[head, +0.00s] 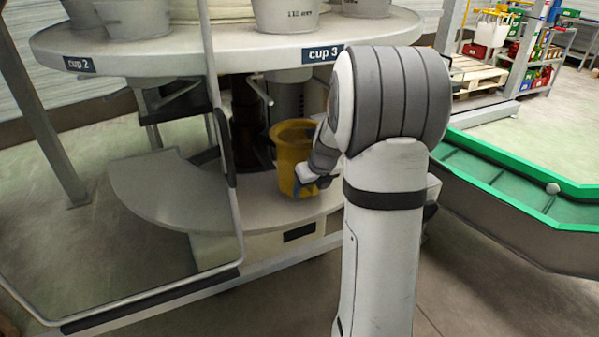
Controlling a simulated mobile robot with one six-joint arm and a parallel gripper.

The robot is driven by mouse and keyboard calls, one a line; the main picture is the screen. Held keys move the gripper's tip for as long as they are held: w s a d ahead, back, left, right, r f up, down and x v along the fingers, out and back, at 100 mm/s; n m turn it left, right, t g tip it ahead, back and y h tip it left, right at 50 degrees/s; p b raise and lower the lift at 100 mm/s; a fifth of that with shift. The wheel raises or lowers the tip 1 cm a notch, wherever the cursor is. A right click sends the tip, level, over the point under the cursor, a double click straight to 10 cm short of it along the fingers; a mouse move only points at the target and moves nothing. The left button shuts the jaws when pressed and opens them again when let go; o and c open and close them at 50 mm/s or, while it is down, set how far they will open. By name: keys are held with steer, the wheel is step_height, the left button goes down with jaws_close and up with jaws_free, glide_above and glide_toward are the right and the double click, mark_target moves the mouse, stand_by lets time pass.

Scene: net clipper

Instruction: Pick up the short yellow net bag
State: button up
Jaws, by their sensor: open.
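The yellow net bag (289,150) looks like a short, open-topped yellow tub. It stands upright on the lower grey curved shelf (165,190), below the cup 3 label. My gripper (303,178) is at its right side, low down, and is open. My wrist and the large arm joint cover part of the bag's right edge. I cannot tell whether the fingers touch the bag or are around it.
The round upper table (190,62) carries several grey cups and overhangs the bag. A metal frame (226,190) with a clear opening stands at the left of the bag. A green-edged conveyor (510,190) with a pale ball is at the right.

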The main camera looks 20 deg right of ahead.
steer(key=shift+c, duration=0.5)
jaws_close()
